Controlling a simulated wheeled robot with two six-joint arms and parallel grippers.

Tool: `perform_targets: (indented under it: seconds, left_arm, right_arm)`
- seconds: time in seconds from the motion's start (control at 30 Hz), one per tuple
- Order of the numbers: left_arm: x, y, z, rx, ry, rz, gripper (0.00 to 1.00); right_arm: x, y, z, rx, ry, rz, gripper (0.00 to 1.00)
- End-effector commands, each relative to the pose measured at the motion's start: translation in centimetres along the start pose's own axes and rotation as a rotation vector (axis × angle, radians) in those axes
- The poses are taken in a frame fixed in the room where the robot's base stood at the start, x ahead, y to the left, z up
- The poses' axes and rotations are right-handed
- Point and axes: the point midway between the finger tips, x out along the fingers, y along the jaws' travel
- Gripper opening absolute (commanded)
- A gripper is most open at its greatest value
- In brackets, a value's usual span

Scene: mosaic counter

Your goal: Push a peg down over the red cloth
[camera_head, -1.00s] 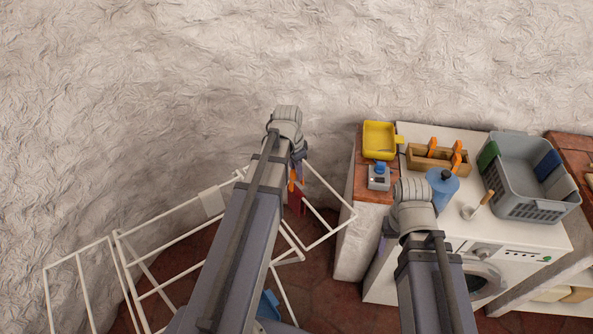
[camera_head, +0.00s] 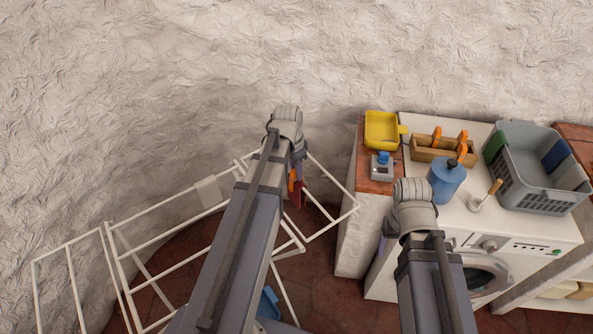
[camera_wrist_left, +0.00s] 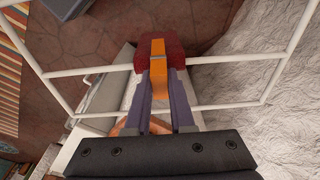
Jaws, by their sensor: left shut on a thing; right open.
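My left gripper (camera_head: 298,172) is shut on an orange peg (camera_wrist_left: 158,75) at the white drying rack (camera_head: 330,172). The peg also shows in the head view (camera_head: 292,180), just above the red cloth (camera_head: 296,199). In the left wrist view the cloth (camera_wrist_left: 140,60) hangs at a white rail, and the peg lies across it between the fingers. I cannot tell how far the peg grips the rail. My right gripper (camera_head: 384,246) is open, mostly hidden behind its own wrist, beside the white washing machine.
The washing machine top (camera_head: 480,225) holds a wooden box (camera_head: 433,154) with orange pegs, a blue canister (camera_head: 446,182) and a grey basket (camera_head: 540,188). A yellow tray (camera_head: 383,130) sits left of it. A blue item (camera_head: 268,303) is low behind my left arm.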

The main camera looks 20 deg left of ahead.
Motion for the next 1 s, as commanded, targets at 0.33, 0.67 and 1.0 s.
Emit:
perform_targets:
  seconds: [0.33,0.67,1.0]
  left_arm:
    - [0.0,0.0,0.0,0.000,0.000,0.000,0.44]
    - [0.0,0.0,0.0,0.000,0.000,0.000,0.56]
    - [-1.8,0.0,0.0,0.000,0.000,0.000,0.56]
  right_arm:
    - [0.0,0.0,0.0,0.000,0.000,0.000,0.69]
    - [0.0,0.0,0.0,0.000,0.000,0.000,0.69]
    - [-1.8,0.2,0.1,-0.001,0.000,0.000,0.69]
